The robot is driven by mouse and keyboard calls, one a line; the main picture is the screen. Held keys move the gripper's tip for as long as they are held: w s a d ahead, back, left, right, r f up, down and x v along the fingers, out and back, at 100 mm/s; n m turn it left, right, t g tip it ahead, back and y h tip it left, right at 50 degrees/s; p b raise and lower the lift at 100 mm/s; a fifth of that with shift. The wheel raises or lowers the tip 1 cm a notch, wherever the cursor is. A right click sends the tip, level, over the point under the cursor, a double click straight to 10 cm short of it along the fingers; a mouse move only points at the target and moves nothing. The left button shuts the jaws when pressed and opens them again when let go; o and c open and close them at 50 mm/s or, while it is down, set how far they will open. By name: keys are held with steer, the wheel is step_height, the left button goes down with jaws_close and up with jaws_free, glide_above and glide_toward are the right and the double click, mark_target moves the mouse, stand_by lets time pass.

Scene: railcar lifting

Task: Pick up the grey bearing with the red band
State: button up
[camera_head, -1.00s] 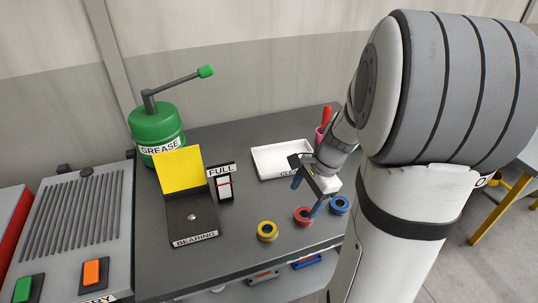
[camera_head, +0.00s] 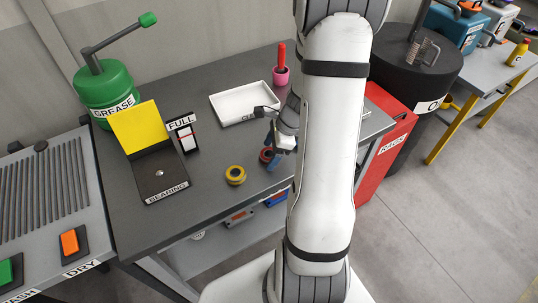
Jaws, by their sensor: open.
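The grey bearing with the red band (camera_head: 265,155) lies on the dark bench top near its front edge, partly covered by my gripper. My gripper (camera_head: 272,152) is open, with blue fingers, and is right at the red-banded bearing. I cannot tell whether the fingers are around it or just above it. The yellow-banded bearing (camera_head: 235,175) lies to the left, apart from the gripper. The blue-banded bearing is not visible and is probably hidden behind my arm.
A white tray (camera_head: 220,110) lies behind the gripper. The black bearing stand (camera_head: 160,180) with a yellow flap, the FULL gauge (camera_head: 184,133) and a green grease pot (camera_head: 105,90) stand left. A pink cup (camera_head: 281,76) with a red handle stands behind. A red cabinet (camera_head: 385,150) stands right.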

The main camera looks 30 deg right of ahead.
steer(key=shift+c, duration=0.4)
steer(key=c, duration=1.2)
